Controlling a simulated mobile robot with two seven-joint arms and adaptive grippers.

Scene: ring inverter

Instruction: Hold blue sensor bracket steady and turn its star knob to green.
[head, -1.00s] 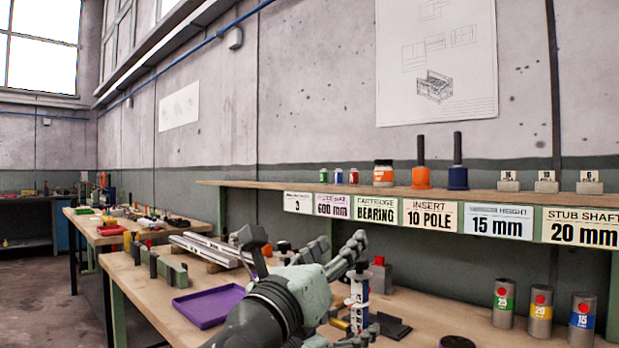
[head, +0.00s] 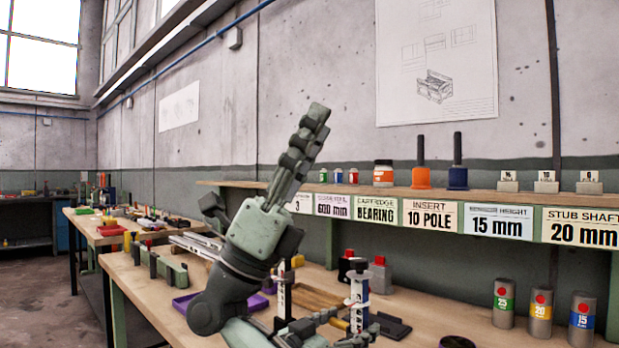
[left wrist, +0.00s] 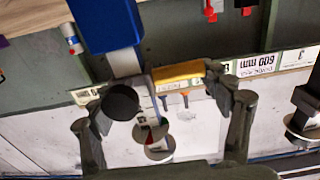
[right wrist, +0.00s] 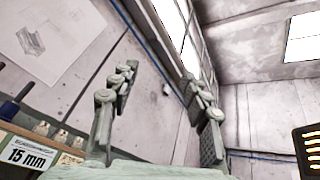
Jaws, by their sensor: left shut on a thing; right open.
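The blue sensor bracket shows in the left wrist view as a blue block (left wrist: 105,25) on a pale stem. A black round part (left wrist: 122,102) and a white disc with red and green marks (left wrist: 152,135) sit below it; I cannot tell which is the star knob. My left gripper (left wrist: 155,92) is shut on the bracket, fingers at both sides; the exact contact is unclear. In the head view my left gripper (head: 325,322) is low, beside a white post (head: 359,290). My right gripper (head: 316,112) is open, empty and pointing up, above the bench; its spread fingers show in the right wrist view (right wrist: 158,85).
Another white post (head: 284,290) stands left of the first. A purple tray (head: 184,303) is partly hidden by my right arm. Labelled cylinders (head: 541,315) stand at the right. A shelf (head: 480,194) with small parts runs along the wall.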

